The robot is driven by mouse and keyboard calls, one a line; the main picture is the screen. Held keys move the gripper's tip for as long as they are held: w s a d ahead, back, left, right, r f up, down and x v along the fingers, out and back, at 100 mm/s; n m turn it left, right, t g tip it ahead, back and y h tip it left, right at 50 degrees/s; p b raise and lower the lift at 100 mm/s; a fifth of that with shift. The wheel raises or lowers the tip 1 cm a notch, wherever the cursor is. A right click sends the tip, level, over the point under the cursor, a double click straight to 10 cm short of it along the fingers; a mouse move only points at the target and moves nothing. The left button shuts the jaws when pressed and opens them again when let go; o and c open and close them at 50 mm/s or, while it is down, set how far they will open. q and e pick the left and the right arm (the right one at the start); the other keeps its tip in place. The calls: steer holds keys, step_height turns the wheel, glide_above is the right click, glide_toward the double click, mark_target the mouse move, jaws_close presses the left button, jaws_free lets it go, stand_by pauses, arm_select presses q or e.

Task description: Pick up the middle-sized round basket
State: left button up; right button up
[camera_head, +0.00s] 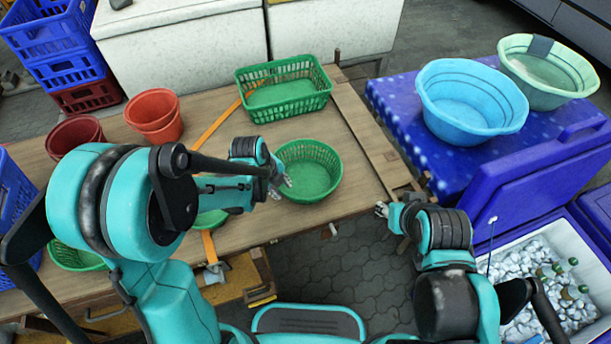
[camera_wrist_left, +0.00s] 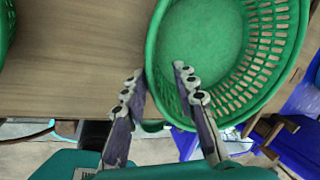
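A green round basket (camera_head: 309,171) with slotted sides stands upright near the right front of the wooden table. It also shows in the left wrist view (camera_wrist_left: 205,45). My left gripper (camera_head: 283,182) is at its left side. In the left wrist view the fingers (camera_wrist_left: 160,85) are apart, with the near rim passing between them: one finger over the inside, the other outside. Another green round basket (camera_head: 209,219) is mostly hidden behind my left arm, and one more (camera_head: 75,257) shows partly at the lower left. My right gripper (camera_head: 382,210) hangs off the table's right front; its opening is unclear.
A green rectangular basket (camera_head: 284,88) stands behind the round one. Reddish pots (camera_head: 154,114) are at the back left of the wooden table (camera_head: 235,230). Blue (camera_head: 470,100) and pale green (camera_head: 548,70) basins stand on a blue surface to the right. A white-lined blue cooler (camera_head: 560,290) is at lower right.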

arm_select(q)
steer(key=shift+f, duration=0.2)
stand_by(0.3)
jaws_close()
steer(key=shift+r, duration=0.1)
